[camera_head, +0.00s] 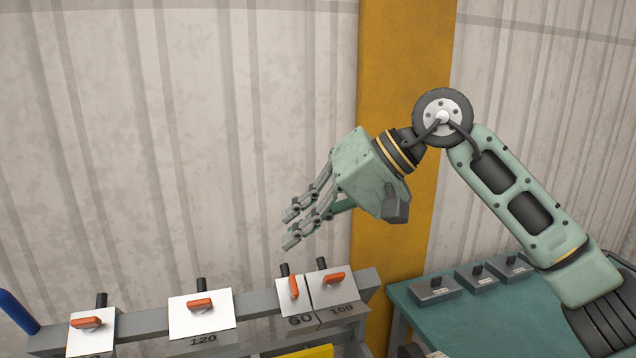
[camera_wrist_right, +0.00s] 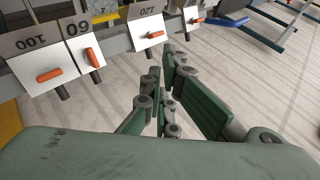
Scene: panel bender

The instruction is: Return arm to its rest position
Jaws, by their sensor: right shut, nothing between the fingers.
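My right arm comes in from the right in the head view, bent at a dark round joint. Its green right gripper (camera_head: 297,221) is shut and empty, in the air above the rack of tool plates, its fingers pointing down and left. It touches nothing. My left gripper is not in view.
A grey rack (camera_head: 251,304) carries white plates with orange handles, marked 120 (camera_head: 202,314), 60 (camera_head: 293,293) and 100 (camera_head: 332,287). A teal table (camera_head: 482,316) with small grey blocks stands at the right. A yellow post (camera_head: 398,60) and ribbed wall are behind.

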